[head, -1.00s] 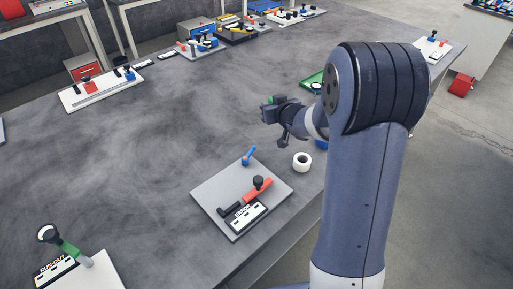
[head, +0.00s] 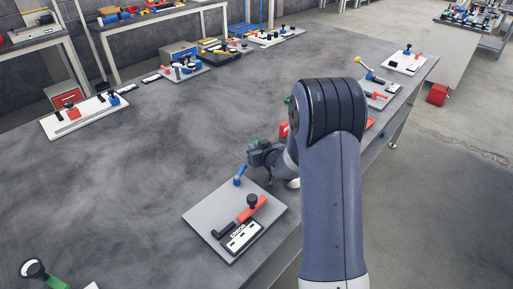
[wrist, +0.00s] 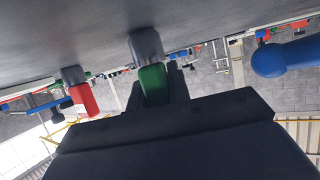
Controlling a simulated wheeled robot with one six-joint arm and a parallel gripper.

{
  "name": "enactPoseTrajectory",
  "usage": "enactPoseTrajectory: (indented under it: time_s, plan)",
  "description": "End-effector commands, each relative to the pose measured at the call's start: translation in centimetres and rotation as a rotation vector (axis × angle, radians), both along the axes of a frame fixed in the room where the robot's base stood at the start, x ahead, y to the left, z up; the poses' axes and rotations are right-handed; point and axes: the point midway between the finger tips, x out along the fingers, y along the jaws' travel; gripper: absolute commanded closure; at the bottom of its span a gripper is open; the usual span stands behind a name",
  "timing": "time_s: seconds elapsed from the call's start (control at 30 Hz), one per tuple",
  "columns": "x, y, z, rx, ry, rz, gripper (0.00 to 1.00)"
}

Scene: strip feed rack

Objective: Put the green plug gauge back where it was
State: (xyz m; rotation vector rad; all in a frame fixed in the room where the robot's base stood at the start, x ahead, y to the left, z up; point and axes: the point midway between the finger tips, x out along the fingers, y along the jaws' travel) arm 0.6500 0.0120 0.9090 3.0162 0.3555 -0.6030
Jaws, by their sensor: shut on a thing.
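The green plug gauge (wrist: 153,84) is between my gripper's fingers in the wrist view, with a grey cylindrical end (wrist: 146,44) beyond the green part. In the head view a bit of green (head: 256,143) shows at my gripper (head: 264,154), which is shut on it above the table. My gripper is just behind the blue lever of the near grey plate (head: 205,216). The place the gauge came from cannot be told from these frames.
The near plate carries a blue lever (head: 240,174), a red and black tool (head: 251,208) and a labelled block (head: 240,236). A white ring (head: 293,183) is mostly hidden by my arm. A red block (head: 284,130) stands behind. The table's left middle is clear.

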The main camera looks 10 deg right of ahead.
Motion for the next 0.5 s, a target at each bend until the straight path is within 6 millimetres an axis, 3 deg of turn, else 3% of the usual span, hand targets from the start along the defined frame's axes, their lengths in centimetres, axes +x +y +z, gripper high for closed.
enactPoseTrajectory:
  time_s: [0.3, 0.33, 0.5]
  plan:
    - [0.04, 0.00, -0.30, 0.000, -0.002, 0.000, 1.00]
    - [0.02, 0.00, -0.21, 0.000, -0.002, 0.000, 0.80]
    - [0.01, 0.00, -0.15, -0.001, -0.001, 0.000, 0.67]
